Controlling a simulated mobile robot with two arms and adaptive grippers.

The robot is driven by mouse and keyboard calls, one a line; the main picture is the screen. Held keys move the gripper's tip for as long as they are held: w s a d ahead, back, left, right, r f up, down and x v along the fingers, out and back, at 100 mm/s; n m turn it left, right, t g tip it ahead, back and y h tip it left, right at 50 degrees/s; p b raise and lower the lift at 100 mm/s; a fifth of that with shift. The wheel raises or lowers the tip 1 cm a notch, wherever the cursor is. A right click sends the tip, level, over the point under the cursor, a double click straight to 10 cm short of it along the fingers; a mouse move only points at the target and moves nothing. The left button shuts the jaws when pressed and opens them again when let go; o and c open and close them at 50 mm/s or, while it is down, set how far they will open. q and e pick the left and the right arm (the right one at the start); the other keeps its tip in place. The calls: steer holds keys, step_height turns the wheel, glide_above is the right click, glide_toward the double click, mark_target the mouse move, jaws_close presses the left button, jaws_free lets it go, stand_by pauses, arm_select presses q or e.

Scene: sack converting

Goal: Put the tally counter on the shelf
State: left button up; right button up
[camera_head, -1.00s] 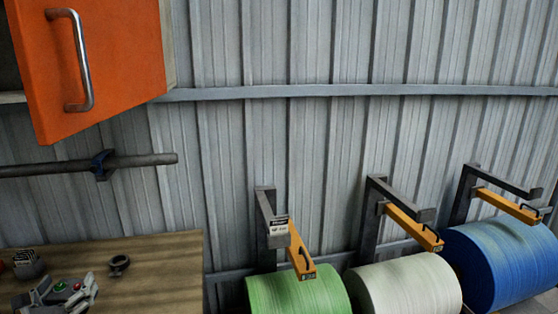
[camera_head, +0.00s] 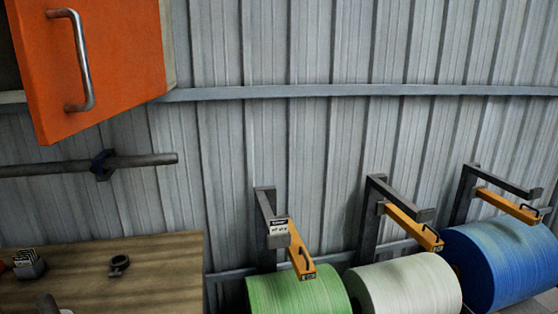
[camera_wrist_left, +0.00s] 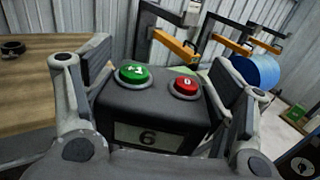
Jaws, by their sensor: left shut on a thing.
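The tally counter (camera_wrist_left: 150,108) is a dark box with a green button, a red button and a plate reading 6. In the left wrist view my left gripper (camera_wrist_left: 167,84) is shut on it, with a finger on each side. In the head view only a small pale part of the gripper shows at the bottom left edge, and the counter is out of frame. A pale board edge (camera_head: 12,97) shows at the far left beside an orange door (camera_head: 95,60); I cannot tell whether it is the shelf. My right gripper is not in view.
A wooden table (camera_head: 165,255) is at lower left, with a dark ring-shaped part (camera_head: 118,264) and a card holder (camera_head: 28,264). A pipe (camera_head: 140,161) runs above it. Green (camera_head: 298,293), white (camera_head: 405,285) and blue (camera_head: 505,265) rolls stand right, under brackets.

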arm_select(q)
steer(key=s+d+r+m+g+h, duration=0.1)
steer(key=s+d+m+h, duration=0.1)
steer(key=s+d, duration=0.8)
steer(key=shift+d+r+g+h, duration=0.3)
steer(key=shift+d+r+h, duration=0.05)
steer(key=shift+h, duration=0.35)
steer(key=shift+w+a+r+n+t+y+b, duration=0.1)
steer(key=shift+w+a+n+t+y+b, duration=0.25)
steer(key=shift+n+y, duration=0.9)
steer(key=shift+w+a+r+n+t+y+b, duration=0.15)
steer(key=shift+w+a+n+t+y, duration=0.4)
steer(key=shift+y, duration=1.2)
steer(key=shift+w+a+r+n+t+y+b, duration=0.1)
steer(key=shift+w+a+n+t+y+b, duration=0.25)
steer(key=shift+n+y, duration=0.9)
